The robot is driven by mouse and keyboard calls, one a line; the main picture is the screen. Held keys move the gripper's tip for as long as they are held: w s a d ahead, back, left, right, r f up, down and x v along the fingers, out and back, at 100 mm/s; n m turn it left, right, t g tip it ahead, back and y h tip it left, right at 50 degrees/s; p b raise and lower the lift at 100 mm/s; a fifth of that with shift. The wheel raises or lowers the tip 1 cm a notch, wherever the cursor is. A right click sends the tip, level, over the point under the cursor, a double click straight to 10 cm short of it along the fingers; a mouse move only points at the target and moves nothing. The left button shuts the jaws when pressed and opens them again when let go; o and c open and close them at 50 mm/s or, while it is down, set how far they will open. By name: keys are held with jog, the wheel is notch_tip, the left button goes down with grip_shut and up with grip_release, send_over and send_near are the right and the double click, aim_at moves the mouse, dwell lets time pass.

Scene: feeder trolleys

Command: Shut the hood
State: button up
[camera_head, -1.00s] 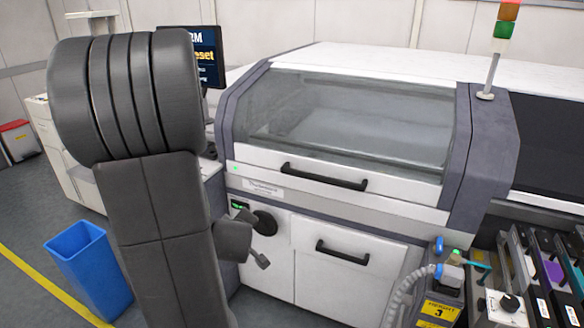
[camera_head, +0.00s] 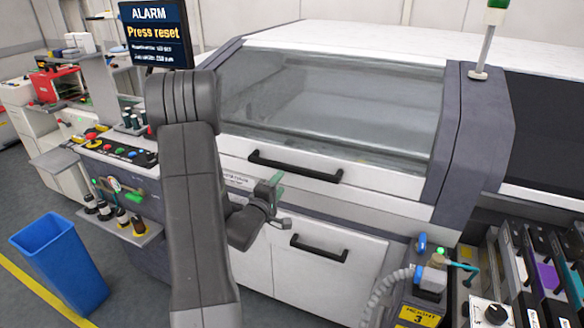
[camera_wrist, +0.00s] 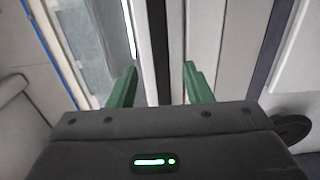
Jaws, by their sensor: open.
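The hood (camera_head: 330,100) is a wide glass window in a white and grey frame on the machine. It looks lowered, its white front panel close above the lower front; I cannot tell whether a small gap is left. Its black handle (camera_head: 295,167) runs along the front panel. My gripper (camera_head: 270,186) has green fingers and is open and empty, in front of the machine just below the handle's left end. In the wrist view the open fingers (camera_wrist: 160,84) point at the white front, with a dark strip between them and glass at the left.
A second black handle (camera_head: 319,248) is on the lower white door. A screen (camera_head: 155,34) reads ALARM, Press reset, above a button panel (camera_head: 110,145). A blue bin (camera_head: 60,265) stands on the floor at left. A feeder trolley (camera_head: 520,275) is at right.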

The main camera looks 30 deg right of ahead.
aim_at(290, 170)
jog(key=p+x, duration=0.2)
jog(key=x, duration=0.7)
jog(key=shift+w+d, duration=0.25)
jog(key=shift+c, duration=0.4)
